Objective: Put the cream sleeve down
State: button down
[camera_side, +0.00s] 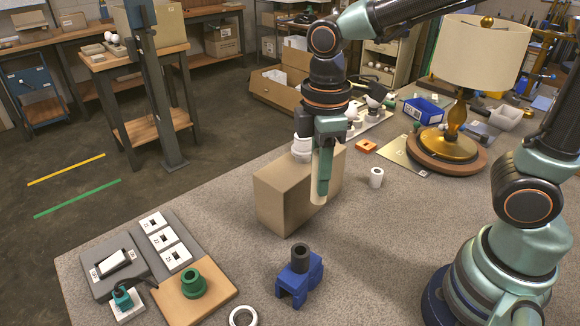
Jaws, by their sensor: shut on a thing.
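My gripper (320,188) points down in front of the cardboard-brown box (284,200), in the middle of the view. It is shut on the cream sleeve (318,201). The near teal finger covers most of the sleeve, so only its left edge and lower end show. The sleeve looks roughly upright. I cannot tell whether its lower end touches the table or the box.
A blue holder (300,280) with a dark cylinder stands in front. A white cylinder (376,178) stands right of the box. A green flanged part (193,284) sits on a wooden board at front left. A lamp (456,123) stands at back right. Table between is clear.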

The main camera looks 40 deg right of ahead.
jog(key=w+d+m, duration=0.4)
jog(key=d+m, duration=0.7)
jog(key=m, duration=0.1)
jog(key=shift+f, duration=0.45)
jog(key=shift+w, duration=0.1)
jog(key=s+a+r+n, duration=0.2)
jog(key=a+n, duration=0.4)
jog(key=s+a+r+n, duration=0.2)
jog(key=a+n, duration=0.3)
jog(key=n, duration=0.1)
notch_tip(320, 180, down, 19)
jog(key=shift+s+f, duration=0.15)
jog(key=shift+f, duration=0.05)
jog(key=shift+f, duration=0.15)
